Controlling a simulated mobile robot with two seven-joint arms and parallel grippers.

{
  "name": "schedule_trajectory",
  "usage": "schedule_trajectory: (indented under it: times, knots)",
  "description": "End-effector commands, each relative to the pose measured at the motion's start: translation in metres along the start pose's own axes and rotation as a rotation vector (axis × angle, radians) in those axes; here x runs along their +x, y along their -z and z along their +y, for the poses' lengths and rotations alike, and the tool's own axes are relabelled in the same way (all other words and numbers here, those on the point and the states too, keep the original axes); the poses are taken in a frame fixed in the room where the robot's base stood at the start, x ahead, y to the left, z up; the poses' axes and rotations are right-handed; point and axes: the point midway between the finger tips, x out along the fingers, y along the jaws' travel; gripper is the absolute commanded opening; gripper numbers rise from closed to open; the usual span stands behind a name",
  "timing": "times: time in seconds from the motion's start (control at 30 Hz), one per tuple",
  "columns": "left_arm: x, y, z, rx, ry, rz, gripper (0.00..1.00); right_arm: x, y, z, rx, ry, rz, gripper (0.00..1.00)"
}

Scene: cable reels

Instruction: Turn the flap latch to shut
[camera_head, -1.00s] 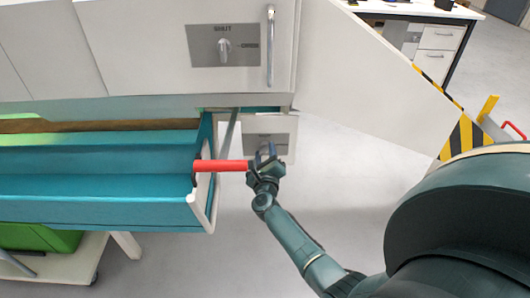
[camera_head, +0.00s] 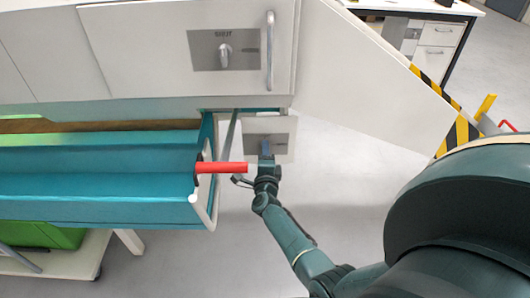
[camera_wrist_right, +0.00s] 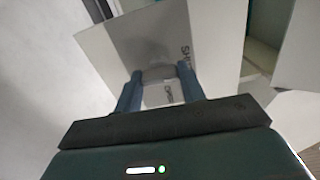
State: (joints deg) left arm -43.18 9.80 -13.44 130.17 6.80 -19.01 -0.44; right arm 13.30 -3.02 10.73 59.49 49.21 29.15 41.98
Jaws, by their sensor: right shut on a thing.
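The flap latch is a small knob (camera_wrist_right: 158,74) on a grey plate (camera_head: 283,139) on a white flap (camera_head: 289,120) below the cabinet door. My left gripper is out of view.
A similar plate with a lever (camera_head: 225,50) is on the white door above, beside a vertical handle (camera_head: 270,50). An open white panel (camera_head: 370,75) slants at right.

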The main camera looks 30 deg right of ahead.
Motion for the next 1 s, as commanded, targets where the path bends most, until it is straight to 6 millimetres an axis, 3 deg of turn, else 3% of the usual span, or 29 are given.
schedule_trajectory:
  times: [0.7, 0.73, 1.0]
  knots:
    - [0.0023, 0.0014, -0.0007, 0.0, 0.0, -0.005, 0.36, 0.0015, -0.0006, -0.0027, -0.071, 0.005, -0.001, 0.17]
    - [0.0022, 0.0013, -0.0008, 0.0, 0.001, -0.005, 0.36, 0.0015, -0.0007, -0.0027, -0.072, 0.006, -0.001, 0.42]
    - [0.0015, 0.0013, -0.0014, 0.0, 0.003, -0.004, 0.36, 0.0007, -0.0004, -0.0012, -0.07, 0.003, 0.0, 0.61]
